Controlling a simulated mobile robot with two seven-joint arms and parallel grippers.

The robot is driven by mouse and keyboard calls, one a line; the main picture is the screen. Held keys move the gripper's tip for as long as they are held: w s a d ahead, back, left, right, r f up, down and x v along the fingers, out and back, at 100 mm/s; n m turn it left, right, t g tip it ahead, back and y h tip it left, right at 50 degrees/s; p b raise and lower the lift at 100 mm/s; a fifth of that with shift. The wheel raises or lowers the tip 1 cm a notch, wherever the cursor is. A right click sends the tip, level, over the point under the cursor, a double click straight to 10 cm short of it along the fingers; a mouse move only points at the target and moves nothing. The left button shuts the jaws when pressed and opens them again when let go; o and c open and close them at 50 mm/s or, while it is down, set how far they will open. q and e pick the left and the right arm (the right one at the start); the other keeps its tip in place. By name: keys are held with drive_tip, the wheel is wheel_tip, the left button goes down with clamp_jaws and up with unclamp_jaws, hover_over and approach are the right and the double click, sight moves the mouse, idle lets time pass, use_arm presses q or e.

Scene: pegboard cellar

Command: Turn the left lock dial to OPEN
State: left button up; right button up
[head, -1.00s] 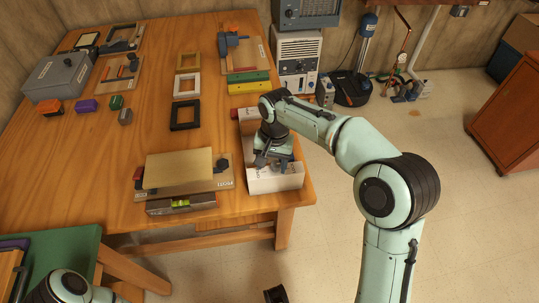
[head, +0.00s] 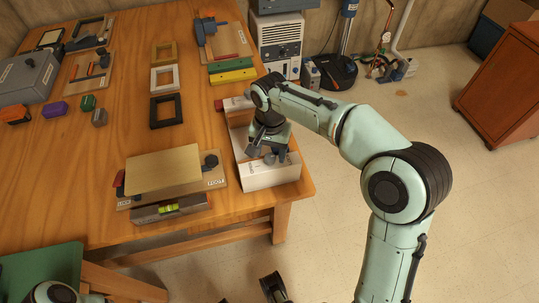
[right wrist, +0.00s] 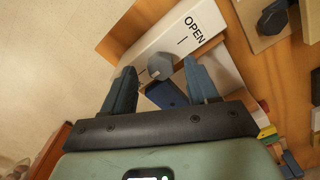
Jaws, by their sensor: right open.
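A white box (head: 272,177) stands at the right front corner of the wooden table, with lettering on its face. In the right wrist view its white panel (right wrist: 153,42) carries the word OPEN and a short black tick. A grey faceted dial (right wrist: 160,66) sits on the panel, its pointer direction unclear. My right gripper (head: 268,157) is over the box. In the wrist view its blue fingers (right wrist: 162,78) are apart, one on each side of the dial, with no clear contact.
A wooden board with a tan plate (head: 163,173) lies left of the box. Yellow and green bars (head: 231,75) lie behind it, and a black frame (head: 165,111) lies to the left. A dark blue piece (right wrist: 166,95) is near the dial. Open floor is on the right.

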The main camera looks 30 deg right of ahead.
drive_tip(key=shift+f, duration=0.7)
